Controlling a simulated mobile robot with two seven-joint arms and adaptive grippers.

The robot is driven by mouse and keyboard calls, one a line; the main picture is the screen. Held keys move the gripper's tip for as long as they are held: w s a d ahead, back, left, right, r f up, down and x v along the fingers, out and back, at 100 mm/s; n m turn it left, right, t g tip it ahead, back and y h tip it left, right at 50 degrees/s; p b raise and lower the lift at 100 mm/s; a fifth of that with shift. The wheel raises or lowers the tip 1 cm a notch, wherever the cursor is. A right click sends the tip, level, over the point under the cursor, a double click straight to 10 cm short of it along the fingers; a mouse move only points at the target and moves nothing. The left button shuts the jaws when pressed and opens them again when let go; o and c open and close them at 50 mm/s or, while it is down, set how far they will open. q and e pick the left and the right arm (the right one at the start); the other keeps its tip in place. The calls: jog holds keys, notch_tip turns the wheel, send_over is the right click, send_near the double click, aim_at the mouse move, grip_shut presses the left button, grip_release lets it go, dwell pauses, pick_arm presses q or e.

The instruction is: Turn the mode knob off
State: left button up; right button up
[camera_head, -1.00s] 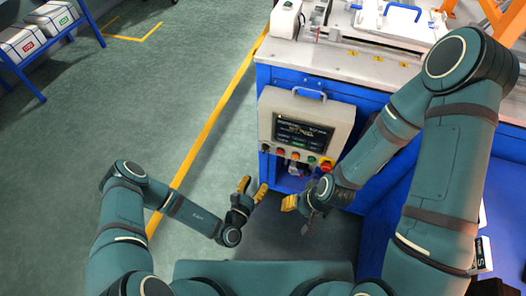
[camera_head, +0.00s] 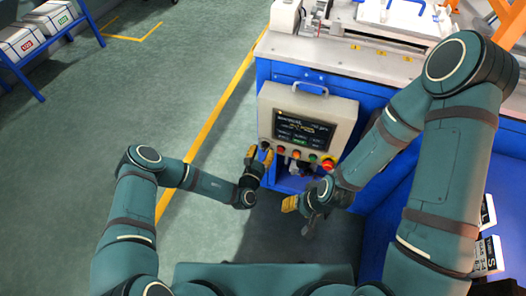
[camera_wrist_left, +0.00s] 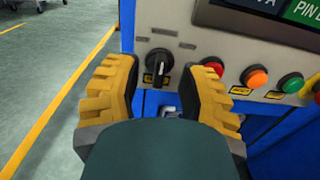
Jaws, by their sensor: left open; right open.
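The black mode knob (camera_wrist_left: 158,64) is on the lower left of the control panel (camera_wrist_left: 180,22), with a yellow label under it. In the head view the left gripper (camera_head: 259,156) is at the panel's lower left corner and partly hides the knob. My right gripper (camera_head: 292,203) is open and empty, below and in front of the panel.
Red (camera_wrist_left: 202,70), orange (camera_wrist_left: 254,77) and green (camera_wrist_left: 290,83) buttons run right of the knob. A large red stop button (camera_head: 328,163) is at the panel's lower right. A lit screen (camera_head: 302,130) is above.

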pick_arm(q)
jog(key=shift+w+d, duration=0.15)
jog(key=shift+w, duration=0.35)
grip_shut()
jog(key=n+p, duration=0.1)
jog(key=n, duration=0.2)
jog(key=shift+r+n+p, duration=0.1)
jog(key=shift+n+p, duration=0.2)
jog(key=shift+n, duration=0.1)
jog(key=shift+n+p, duration=0.5)
jog(key=shift+n, duration=2.1)
